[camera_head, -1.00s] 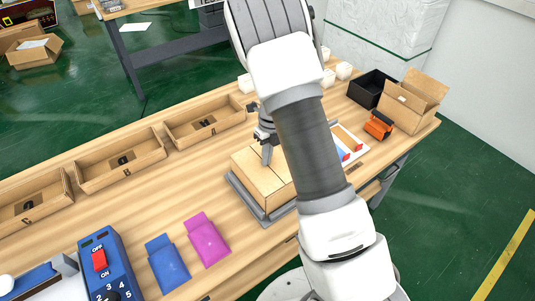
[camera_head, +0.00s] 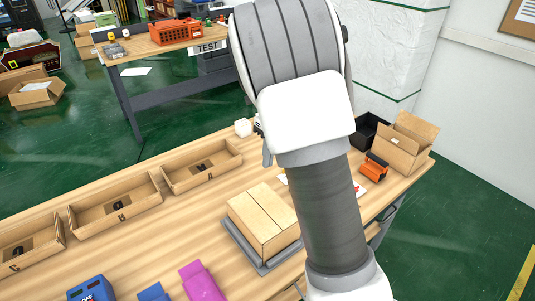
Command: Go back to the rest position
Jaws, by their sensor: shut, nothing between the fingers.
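My arm rises through the middle right of the head view and hides part of the workbench (camera_head: 150,240). My gripper (camera_head: 267,155) shows only as a small grey piece at the left edge of the arm, with the rest hidden. It is shut and empty, above the far side of the bench. It is apart from the closed cardboard box (camera_head: 262,215), which sits on a grey tray (camera_head: 248,258) below and in front of it.
Open cardboard trays (camera_head: 118,212) line the bench's far left edge. A blue switch box (camera_head: 90,289), a blue pouch (camera_head: 153,292) and a pink pouch (camera_head: 202,284) lie in front. An orange tool (camera_head: 374,167), black bin (camera_head: 369,133) and open carton (camera_head: 404,145) stand at right.

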